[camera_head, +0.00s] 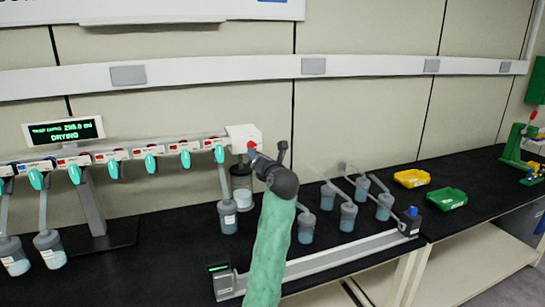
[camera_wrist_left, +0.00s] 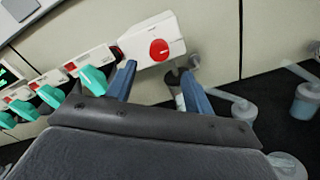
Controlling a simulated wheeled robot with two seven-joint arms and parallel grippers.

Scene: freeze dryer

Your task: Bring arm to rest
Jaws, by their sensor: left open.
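My left arm, in a green sleeve, rises from the bottom middle of the head view. Its dark left gripper (camera_head: 268,158) is near the white end box (camera_head: 243,134) of the freeze dryer's manifold. In the left wrist view the left gripper (camera_wrist_left: 157,84) has its two blue fingers spread, with nothing held between them. The white box (camera_wrist_left: 140,35) with its red round knob (camera_wrist_left: 159,50) lies beyond the fingertips. I cannot tell whether a finger touches the box. My right gripper is not in view.
Teal valves (camera_head: 151,163) line the manifold, with flasks (camera_head: 228,216) hanging below. A display (camera_head: 63,131) reads DRYING. Several flasks (camera_head: 348,216) stand right of my arm behind a long low bar (camera_head: 335,258). Yellow (camera_head: 411,178) and green (camera_head: 446,198) bins sit farther right.

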